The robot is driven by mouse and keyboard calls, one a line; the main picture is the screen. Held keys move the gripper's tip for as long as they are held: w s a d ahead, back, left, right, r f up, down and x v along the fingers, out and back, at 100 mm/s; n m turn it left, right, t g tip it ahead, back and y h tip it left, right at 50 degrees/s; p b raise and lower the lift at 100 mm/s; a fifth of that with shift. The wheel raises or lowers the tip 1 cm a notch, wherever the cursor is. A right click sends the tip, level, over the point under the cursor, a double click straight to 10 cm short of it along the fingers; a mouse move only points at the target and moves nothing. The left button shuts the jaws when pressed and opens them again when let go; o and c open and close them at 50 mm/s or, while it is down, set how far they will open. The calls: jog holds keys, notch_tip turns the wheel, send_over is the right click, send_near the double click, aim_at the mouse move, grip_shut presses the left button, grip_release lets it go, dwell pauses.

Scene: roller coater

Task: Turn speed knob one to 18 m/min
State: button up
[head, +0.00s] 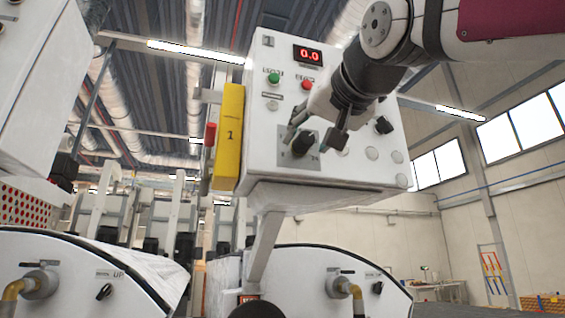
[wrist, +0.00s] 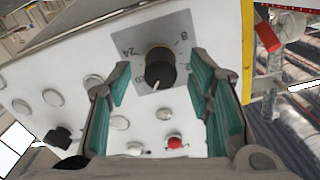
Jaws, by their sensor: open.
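The speed knob (head: 304,143) is a black knob on a grey dial plate, low on the white control box (head: 350,168) marked 1. In the wrist view the knob (wrist: 160,68) sits between the fingers, with dial numbers such as 24 and 8 around it. A white pointer mark shows on the knob. The red display (head: 309,54) reads 0.0. My gripper (head: 318,138) is open at the knob, one finger on each side. In the wrist view the teal finger pads stand apart from the knob, with gaps on both sides.
A green button (head: 274,78) and a red button (head: 307,85) sit above the knob. Another black knob (head: 384,125) is at the right of the box. A yellow block (head: 229,137) marked 1 is on the box's left side. White roller machines (head: 330,262) stand below.

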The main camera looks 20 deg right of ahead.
jog(key=shift+w, duration=1.45)
grip_shut()
